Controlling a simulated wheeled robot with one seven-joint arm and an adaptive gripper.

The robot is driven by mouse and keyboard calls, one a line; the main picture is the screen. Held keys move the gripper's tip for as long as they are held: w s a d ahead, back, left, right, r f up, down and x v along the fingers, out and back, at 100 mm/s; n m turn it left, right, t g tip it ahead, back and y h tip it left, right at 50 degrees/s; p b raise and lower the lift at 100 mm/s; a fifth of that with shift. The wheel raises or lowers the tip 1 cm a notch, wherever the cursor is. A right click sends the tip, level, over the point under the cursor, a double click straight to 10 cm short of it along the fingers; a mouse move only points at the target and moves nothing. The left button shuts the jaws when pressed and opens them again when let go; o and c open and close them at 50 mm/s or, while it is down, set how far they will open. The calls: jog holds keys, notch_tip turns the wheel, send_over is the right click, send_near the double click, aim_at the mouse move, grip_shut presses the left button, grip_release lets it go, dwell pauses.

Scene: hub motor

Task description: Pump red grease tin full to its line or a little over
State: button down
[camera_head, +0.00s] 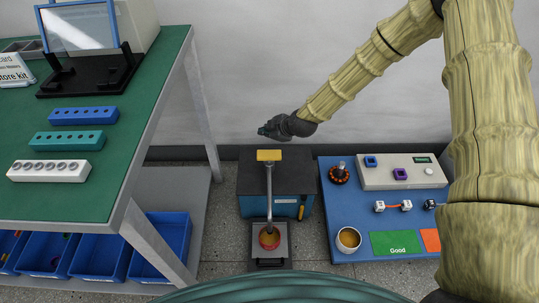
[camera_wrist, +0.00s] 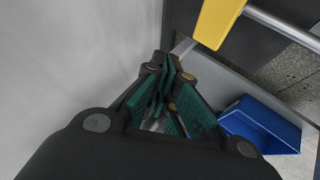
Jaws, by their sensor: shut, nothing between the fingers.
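The red grease tin (camera_head: 262,243) stands on a small grey stand under the end of the pump's metal spout (camera_head: 269,195). Yellow-brown grease shows inside it; its fill line is too small to make out. The dark pump box (camera_head: 230,185) carries a yellow press pad (camera_head: 269,155), which also shows at the top of the wrist view (camera_wrist: 215,22). My gripper (camera_head: 264,131) is shut and empty, behind and above the pad, apart from it. Its green-padded fingers (camera_wrist: 168,72) meet in the wrist view. The tin is not in the wrist view.
A green workbench (camera_head: 100,195) with coloured blocks stands at left, blue bins (camera_head: 160,240) below it. At right a blue mat (camera_head: 340,205) holds a pale cup (camera_head: 348,249), a white panel (camera_head: 400,178) and a green "Good" patch (camera_head: 393,243). The wall is close behind.

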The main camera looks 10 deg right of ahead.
jog(key=b, duration=0.4)
send_over(266, 154)
jog(key=f, duration=0.5)
jog(key=shift+s+d+f, duration=0.2)
jog(key=shift+s+f, duration=0.15)
jog(key=shift+s, duration=0.05)
jog(key=shift+f+b, duration=0.55)
jog(key=shift+f, duration=0.75)
jog(key=shift+f, duration=0.15)
jog(key=shift+f, duration=0.25)
jog(key=shift+f+b, duration=0.7)
jog(key=shift+f, duration=0.9)
dwell(1.9)
jog(key=shift+r, duration=0.15)
jog(key=shift+r+p, duration=1.6)
jog(key=shift+r, duration=0.25)
